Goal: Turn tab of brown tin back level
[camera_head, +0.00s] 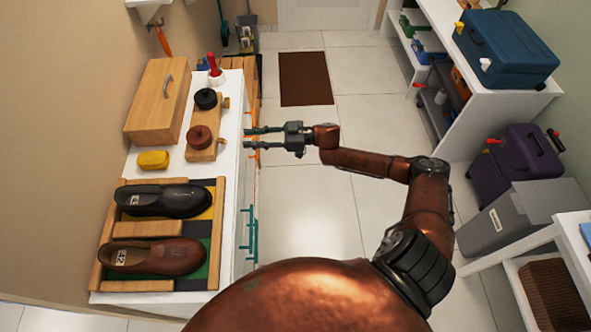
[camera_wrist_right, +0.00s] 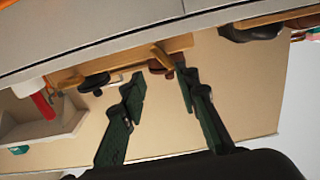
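The brown tin (camera_head: 199,137) sits on a wooden board (camera_head: 192,154) on the white cabinet top, beside the black tin (camera_head: 205,98). In the right wrist view the brown tin (camera_wrist_right: 181,66) is partly hidden behind a finger, and a light wooden tab (camera_wrist_right: 161,57) beside it is tilted. My right gripper (camera_head: 248,138) is open and empty, just right of the board at the cabinet edge, with its fingers pointing left at the brown tin. In the wrist view its fingers (camera_wrist_right: 160,78) stand apart, with the tab seen between their tips. My left gripper is not in view.
A wooden box (camera_head: 158,99) and a red-handled object (camera_head: 215,68) stand farther back.

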